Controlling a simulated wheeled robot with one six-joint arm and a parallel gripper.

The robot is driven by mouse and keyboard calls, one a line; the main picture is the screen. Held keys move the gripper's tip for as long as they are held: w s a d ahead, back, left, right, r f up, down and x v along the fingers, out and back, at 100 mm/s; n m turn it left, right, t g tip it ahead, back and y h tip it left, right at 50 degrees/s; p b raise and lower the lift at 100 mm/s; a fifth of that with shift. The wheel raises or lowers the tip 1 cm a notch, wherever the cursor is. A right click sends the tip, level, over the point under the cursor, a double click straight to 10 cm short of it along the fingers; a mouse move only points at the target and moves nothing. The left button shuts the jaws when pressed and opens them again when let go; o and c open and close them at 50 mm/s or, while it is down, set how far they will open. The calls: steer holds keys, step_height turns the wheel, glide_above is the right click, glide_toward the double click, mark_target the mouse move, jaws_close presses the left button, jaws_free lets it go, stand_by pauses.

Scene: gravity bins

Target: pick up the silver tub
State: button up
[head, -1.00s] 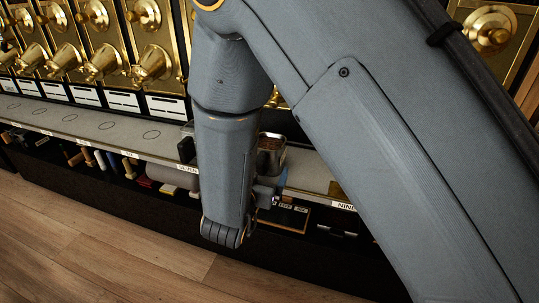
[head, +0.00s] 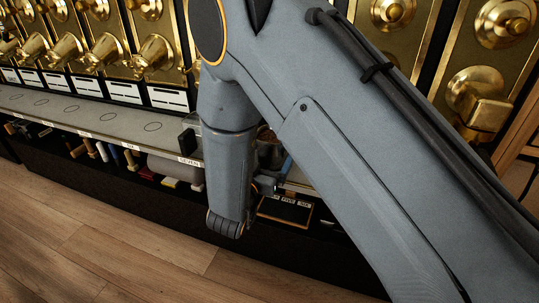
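The silver tub (head: 268,157) shows only in part, just right of my wrist link at the counter's front edge. Its open top shows brown contents. It looks upright. My gripper (head: 267,185) is mostly hidden behind my own wrist link. A small part of it shows just below the tub, and its fingertips cannot be made out. I cannot tell whether the fingers are around the tub, touching it or apart from it.
A grey counter (head: 75,115) with outlined circles and number labels runs below brass dispensers (head: 152,57). A lower shelf holds brushes, a grey bin (head: 175,168) and a small dark sign (head: 286,211). Wooden floor (head: 90,240) is clear in front.

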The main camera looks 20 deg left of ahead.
steer(key=shift+w, duration=0.3)
steer(key=c, duration=1.6)
steer(key=shift+o, duration=0.2)
steer(key=shift+r, duration=0.1)
steer(key=shift+s+r, duration=0.25)
steer(key=shift+r, duration=0.3)
step_height(320, 180, up, 6)
steer(key=s+p, duration=0.1)
steer(key=p, duration=0.1)
steer(key=s+a+p, duration=0.1)
steer(key=s, duration=1.7)
steer(key=shift+s+a, duration=0.25)
